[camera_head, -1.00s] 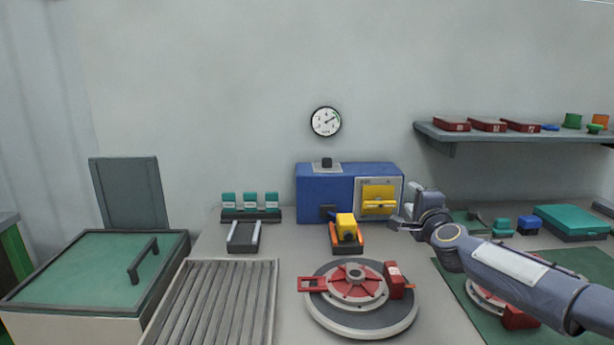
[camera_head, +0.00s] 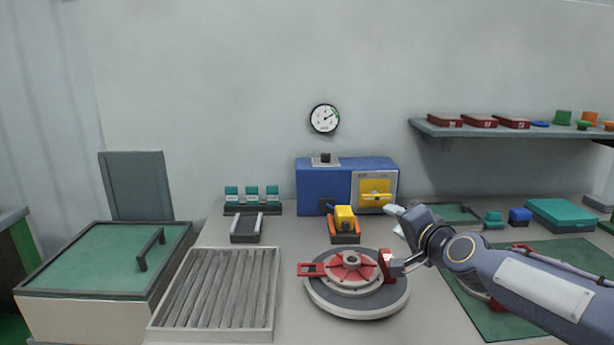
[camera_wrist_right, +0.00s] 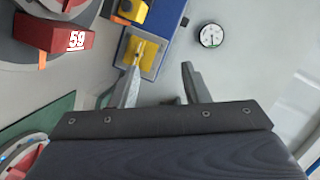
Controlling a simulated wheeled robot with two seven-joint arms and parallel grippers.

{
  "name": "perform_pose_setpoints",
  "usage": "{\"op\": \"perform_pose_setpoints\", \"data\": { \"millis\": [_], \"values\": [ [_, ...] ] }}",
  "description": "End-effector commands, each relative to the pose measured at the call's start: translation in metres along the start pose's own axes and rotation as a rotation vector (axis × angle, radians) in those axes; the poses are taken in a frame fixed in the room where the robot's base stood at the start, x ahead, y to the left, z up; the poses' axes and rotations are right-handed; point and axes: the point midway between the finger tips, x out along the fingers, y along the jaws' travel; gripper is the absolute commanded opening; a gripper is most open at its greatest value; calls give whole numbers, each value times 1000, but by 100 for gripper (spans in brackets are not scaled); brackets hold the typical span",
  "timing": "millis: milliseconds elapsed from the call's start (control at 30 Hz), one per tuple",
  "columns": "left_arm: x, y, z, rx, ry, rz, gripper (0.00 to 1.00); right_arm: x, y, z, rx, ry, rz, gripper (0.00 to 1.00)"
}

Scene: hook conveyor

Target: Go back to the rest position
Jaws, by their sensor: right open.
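My right arm comes in from the right of the head view. My right gripper (camera_head: 394,240) is above the table, just right of the turntable's red block. In the right wrist view its two fingers (camera_wrist_right: 160,88) are apart with nothing between them. The round turntable (camera_head: 318,297) carries a red spoked disc and a red block (camera_head: 386,263). My left gripper is out of view.
A blue machine (camera_head: 325,180) with a yellow-fronted panel stands at the back, a yellow part on an orange holder (camera_head: 345,238) before it. A roller tray (camera_head: 215,290) and a green-lidded box (camera_head: 100,260) are at left. A shelf (camera_head: 500,131) and green mat (camera_head: 575,262) are at right.

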Motion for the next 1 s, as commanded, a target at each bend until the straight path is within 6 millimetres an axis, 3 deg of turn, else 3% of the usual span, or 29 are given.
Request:
{"op": "perform_pose_setpoints", "data": {
  "millis": [167,300,500,833,900,1000],
  "values": [
    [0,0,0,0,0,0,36,-70,21,43,-242,-140,118,42],
    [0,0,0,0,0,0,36,-151,68,82,-433,-292,258,42],
    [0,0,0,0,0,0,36,-237,130,126,-557,-469,384,42],
    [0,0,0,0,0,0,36,-323,197,185,-628,-688,459,42],
    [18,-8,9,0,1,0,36,-318,217,194,-621,-689,463,42],
    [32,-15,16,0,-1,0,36,-314,232,200,-609,-686,466,42]
  ]
}}
